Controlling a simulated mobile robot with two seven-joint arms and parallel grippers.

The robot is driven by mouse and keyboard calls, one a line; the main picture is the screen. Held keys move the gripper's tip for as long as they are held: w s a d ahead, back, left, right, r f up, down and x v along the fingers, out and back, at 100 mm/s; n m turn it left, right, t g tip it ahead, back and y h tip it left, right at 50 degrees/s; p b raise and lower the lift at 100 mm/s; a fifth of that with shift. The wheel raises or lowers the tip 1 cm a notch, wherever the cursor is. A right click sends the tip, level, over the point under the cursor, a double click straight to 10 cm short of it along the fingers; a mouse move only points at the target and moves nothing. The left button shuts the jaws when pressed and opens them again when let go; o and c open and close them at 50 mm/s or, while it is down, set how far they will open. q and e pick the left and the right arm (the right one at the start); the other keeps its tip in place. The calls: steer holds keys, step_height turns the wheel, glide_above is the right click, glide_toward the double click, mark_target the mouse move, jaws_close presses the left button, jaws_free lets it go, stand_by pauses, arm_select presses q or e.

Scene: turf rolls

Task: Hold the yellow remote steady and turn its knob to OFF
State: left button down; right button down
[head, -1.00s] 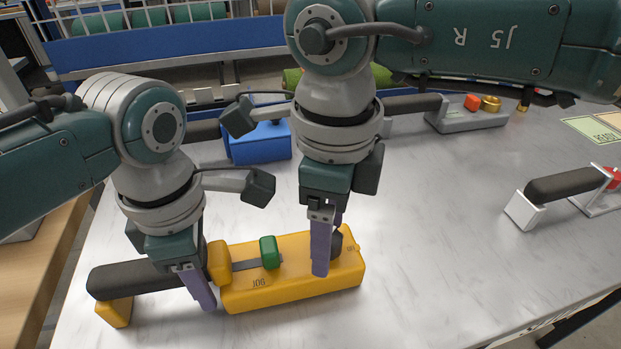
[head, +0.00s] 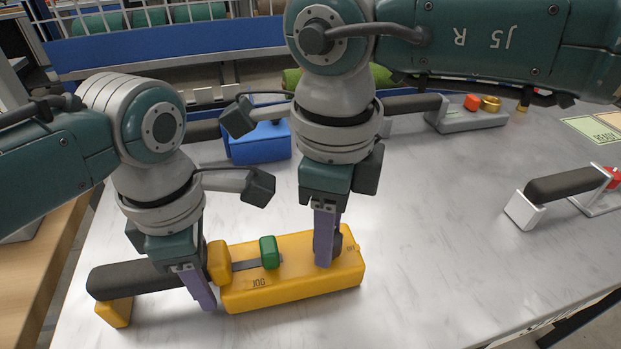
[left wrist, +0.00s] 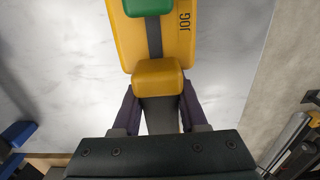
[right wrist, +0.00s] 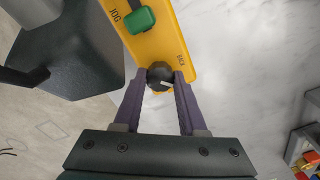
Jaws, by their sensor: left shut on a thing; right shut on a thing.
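The yellow remote (head: 300,286) lies on the white table with its dark handle (head: 135,280) to the left. It carries a green slider (head: 269,252), the word JOG and small lettering near the knob end. My left gripper (head: 208,305) is shut around the remote's handle beside the yellow block; the left wrist view shows both fingers (left wrist: 158,108) flanking the handle. My right gripper (head: 324,262) points down at the remote's right end. In the right wrist view its fingers (right wrist: 158,78) are shut on the dark knob (right wrist: 160,76), whose white mark shows between them. The knob is mostly hidden in the head view.
A blue remote (head: 258,143) stands behind, between my arms. A grey remote (head: 470,115) with red and brass parts is at the back right. A white-ended remote (head: 522,208) with a red part lies at the right. The table's middle right is clear.

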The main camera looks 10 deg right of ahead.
steer(key=shift+m, duration=0.4)
steer(key=m, duration=0.3)
steer(key=shift+m, duration=2.5)
steer(key=shift+c, duration=2.3)
jaws_free()
